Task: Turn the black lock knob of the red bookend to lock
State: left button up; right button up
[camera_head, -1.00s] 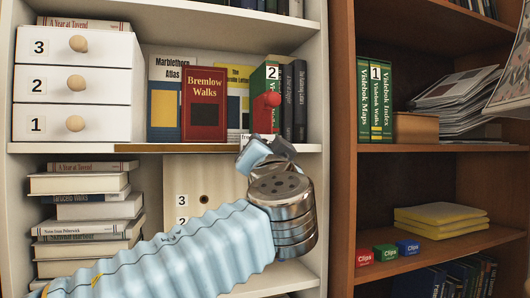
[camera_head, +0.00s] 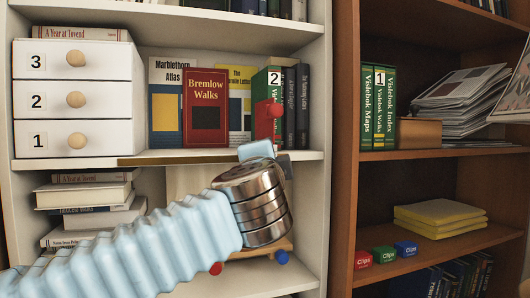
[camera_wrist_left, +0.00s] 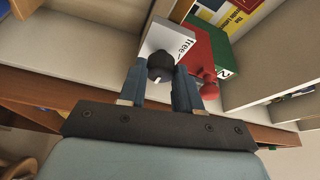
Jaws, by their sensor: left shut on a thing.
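The red bookend (camera_head: 268,112) stands upright on the upper white shelf, in front of the green book numbered 2. In the left wrist view its red panel (camera_wrist_left: 196,45) and a round red knob (camera_wrist_left: 209,88) show. The black lock knob (camera_wrist_left: 160,62), with a short white mark, sits beside a white face reading "free" (camera_wrist_left: 172,38). My left gripper (camera_wrist_left: 160,74) has one finger on each side of the black knob and is shut on it. In the head view my wrist (camera_head: 255,200) is at the shelf's front edge, and the black knob is hidden. My right gripper is not in view.
Books, including the red Bremlow Walks (camera_head: 206,108), stand left of the bookend. A white drawer unit (camera_head: 55,125) is farther left. The shelf's front edge (camera_head: 150,158) runs close by my wrist. A brown bookcase (camera_head: 345,200) stands to the right.

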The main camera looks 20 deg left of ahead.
pick_arm(q)
jog(key=shift+f+m, duration=0.1)
jog(key=shift+m, duration=0.3)
jog(key=o, duration=1)
jog(key=shift+o, duration=0.2)
jog(key=r+b+v, duration=0.1)
jog(key=v, duration=1.2)
jog(key=shift+s+f, duration=0.35)
jog(key=shift+d, duration=0.15)
